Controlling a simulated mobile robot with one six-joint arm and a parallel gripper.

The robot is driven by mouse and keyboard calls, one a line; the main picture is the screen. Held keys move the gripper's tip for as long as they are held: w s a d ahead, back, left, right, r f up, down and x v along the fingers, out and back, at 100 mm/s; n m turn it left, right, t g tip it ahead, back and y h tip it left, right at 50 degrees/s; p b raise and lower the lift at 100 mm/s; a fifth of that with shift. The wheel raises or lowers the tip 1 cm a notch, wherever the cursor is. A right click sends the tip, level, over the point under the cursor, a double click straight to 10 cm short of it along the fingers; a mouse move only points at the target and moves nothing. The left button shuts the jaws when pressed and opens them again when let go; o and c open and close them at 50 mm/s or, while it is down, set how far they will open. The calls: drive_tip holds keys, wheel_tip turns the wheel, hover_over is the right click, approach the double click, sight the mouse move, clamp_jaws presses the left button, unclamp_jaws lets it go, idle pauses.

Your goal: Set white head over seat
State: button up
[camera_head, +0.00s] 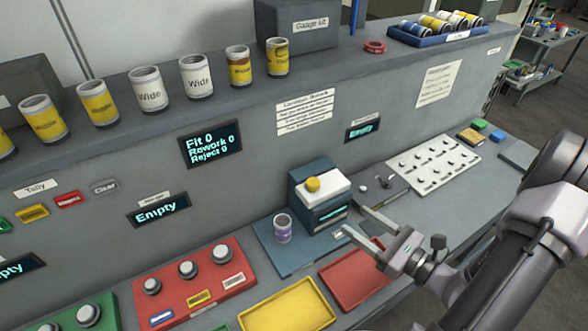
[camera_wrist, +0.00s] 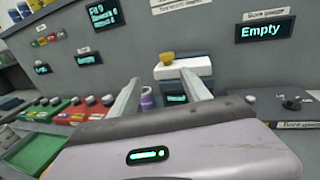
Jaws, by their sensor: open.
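The white head (camera_head: 326,188) is a white block with a yellow knob (camera_head: 313,184), on top of a dark blue machine body (camera_head: 318,212) on the bench. In the wrist view the white head (camera_wrist: 190,68) and yellow knob (camera_wrist: 167,57) show ahead, between and beyond my fingers. A small purple-and-white cylinder (camera_head: 283,229) stands upright on a blue base plate (camera_head: 268,252), left of the machine. I cannot make out which part is the seat. My gripper (camera_head: 354,221) is open and empty, right of and in front of the machine, apart from it.
A red tray (camera_head: 352,279) and a yellow tray (camera_head: 287,307) lie at the bench front. A red panel (camera_head: 217,265) with several knobs is at left. A pegged white board (camera_head: 433,165) is at right. Several cans line the shelf above, with displays (camera_head: 210,143) on the wall.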

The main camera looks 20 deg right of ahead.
sight(318, 188)
drive_tip(key=shift+m+h, duration=0.4)
drive_tip(key=shift+m, duration=0.1)
drive_tip(key=x, duration=0.5)
drive_tip(key=b+x, duration=0.1)
drive_tip(key=x, duration=0.5)
drive_tip(key=d+x, duration=0.1)
drive_tip(key=x, duration=0.5)
drive_tip(key=shift+w, duration=0.15)
clamp_jaws()
